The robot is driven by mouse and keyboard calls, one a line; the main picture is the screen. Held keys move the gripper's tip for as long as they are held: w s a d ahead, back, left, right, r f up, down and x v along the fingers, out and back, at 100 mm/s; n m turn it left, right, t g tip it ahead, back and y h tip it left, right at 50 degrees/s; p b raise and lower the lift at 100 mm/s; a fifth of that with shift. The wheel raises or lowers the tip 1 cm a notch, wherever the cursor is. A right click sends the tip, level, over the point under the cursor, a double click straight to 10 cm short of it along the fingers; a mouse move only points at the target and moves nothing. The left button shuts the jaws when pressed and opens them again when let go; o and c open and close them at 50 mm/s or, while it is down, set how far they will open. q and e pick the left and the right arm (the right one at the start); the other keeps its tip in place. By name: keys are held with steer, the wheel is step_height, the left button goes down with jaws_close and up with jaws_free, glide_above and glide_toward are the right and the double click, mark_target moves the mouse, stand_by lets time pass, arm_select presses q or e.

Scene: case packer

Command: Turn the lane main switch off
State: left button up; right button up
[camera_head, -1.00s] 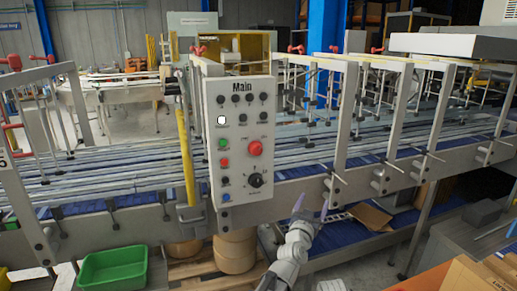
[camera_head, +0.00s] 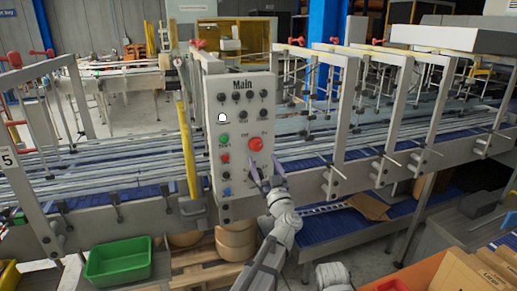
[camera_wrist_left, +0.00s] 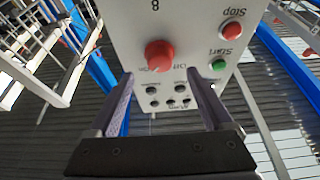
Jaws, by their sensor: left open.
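The grey control panel marked "Main" (camera_head: 238,205) stands upright at the front of the conveyor. Its red rotary switch (camera_head: 255,144), with "Off" and "On" lettering above it, is in plain sight; it also shows large in the left wrist view (camera_wrist_left: 160,54). My left gripper (camera_head: 264,162) is open and empty, in front of the panel just below the red switch, partly hiding the black dial. In the left wrist view the fingers (camera_wrist_left: 163,84) lie spread below and to either side of the switch, apart from it. My right gripper is out of view.
A green start button (camera_head: 224,140) and a red stop button (camera_head: 225,158) sit left of the switch. A yellow post (camera_head: 187,150) stands left of the panel. A green bin (camera_head: 118,262) is at lower left and an orange box (camera_head: 470,275) at lower right.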

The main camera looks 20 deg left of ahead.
mark_target(258, 148)
arm_select(q)
steer(key=p+x, duration=0.2)
steer(key=x, duration=0.4)
steer(key=shift+s, duration=0.1)
steer(key=shift+d, duration=0.1)
jaws_close()
stand_by(0.4)
